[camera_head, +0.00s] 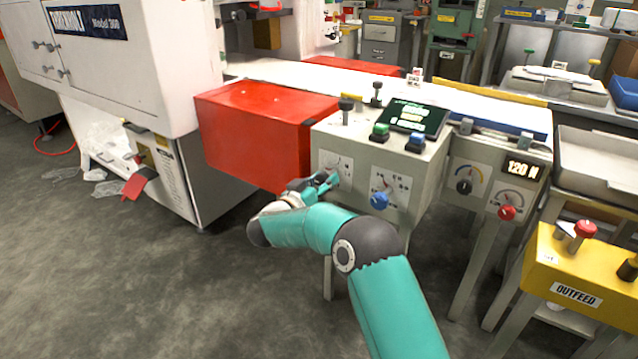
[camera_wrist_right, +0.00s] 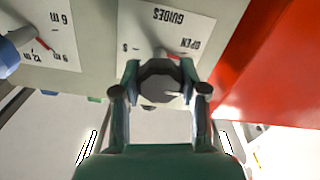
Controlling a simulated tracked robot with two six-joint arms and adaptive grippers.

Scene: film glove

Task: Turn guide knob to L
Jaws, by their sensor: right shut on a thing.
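The guide knob (camera_wrist_right: 160,90) is a dark, many-sided knob on a white label plate (camera_wrist_right: 190,22) reading "GUIDES" and "OPEN", upside down in the right wrist view. A short red mark shows beside the knob, on the side toward "OPEN". The plate's other lettering is partly hidden, and I cannot make out an L. My right gripper (camera_wrist_right: 161,75) has its two fingers on either side of the knob and is shut on it. In the head view my right gripper (camera_head: 327,183) reaches the left part of the grey control box (camera_head: 350,130) and covers the knob. My left gripper is not in view.
A blue knob (camera_head: 379,201) with its own dial is just right of the gripper; it also shows in the wrist view (camera_wrist_right: 8,52). A red box (camera_head: 255,125) stands close on the left. Green and blue buttons and a screen (camera_head: 415,117) sit on top.

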